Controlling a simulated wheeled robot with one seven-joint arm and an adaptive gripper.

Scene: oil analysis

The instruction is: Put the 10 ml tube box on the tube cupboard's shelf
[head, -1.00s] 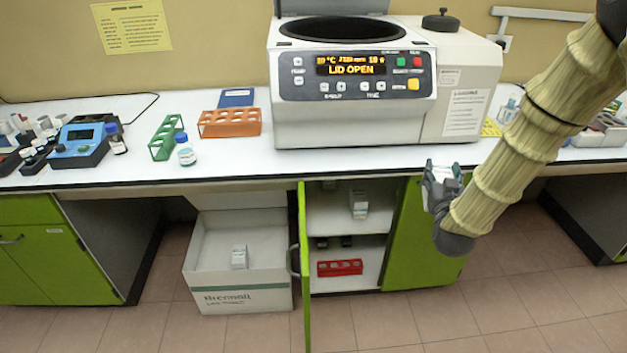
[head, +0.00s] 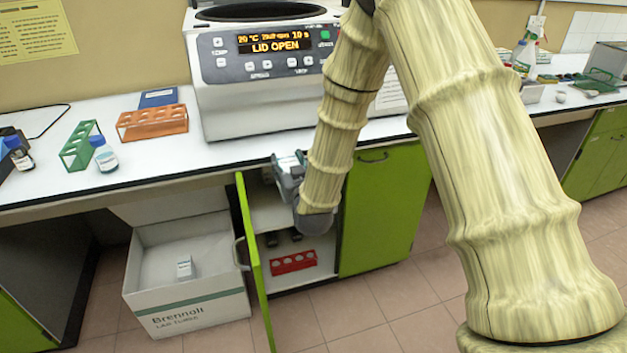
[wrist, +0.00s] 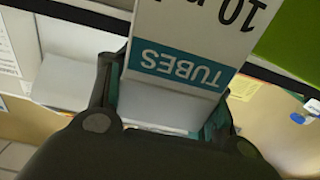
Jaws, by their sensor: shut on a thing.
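My gripper (head: 289,174) is shut on the 10 ml tube box (wrist: 190,62), white with a teal "TUBES" band that reads upside down in the wrist view. In the head view the box is mostly hidden by the gripper. The gripper is in front of the tube cupboard's opening, near its top, just below the counter edge. The cupboard's green left door (head: 253,265) stands open. Its upper shelf (head: 268,218) is partly hidden by my arm and gripper.
A red rack (head: 293,262) and dark bottles stand in the cupboard's lower part. A white carton (head: 190,305) with a small box (head: 185,267) inside is on the floor at left. The centrifuge (head: 265,70) and an orange rack (head: 152,122) stand on the counter above.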

